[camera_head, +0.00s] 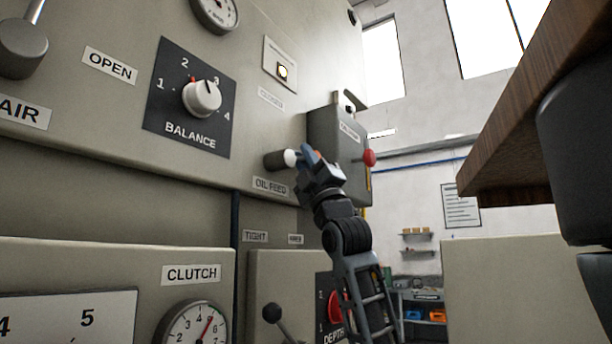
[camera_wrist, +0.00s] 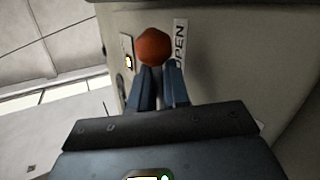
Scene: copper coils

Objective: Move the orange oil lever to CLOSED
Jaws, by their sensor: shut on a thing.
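My gripper (camera_head: 308,155) is in front of the panel, above the OIL FEED label (camera_head: 271,187). In the wrist view its blue fingers (camera_wrist: 158,72) are closed around the near side of an orange-red ball knob (camera_wrist: 153,46), the end of the lever. The OPEN label (camera_wrist: 180,42) is right beside the knob in that view. The orange knob cannot be made out there, and the lever's rod is mostly hidden.
A grey box (camera_head: 340,130) with a red knob (camera_head: 369,158) stands close right of my gripper. The BALANCE dial (camera_head: 201,98) is to the left. A lit yellow lamp (camera_head: 283,72) is above. A brown wooden edge (camera_head: 545,110) juts in at the right.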

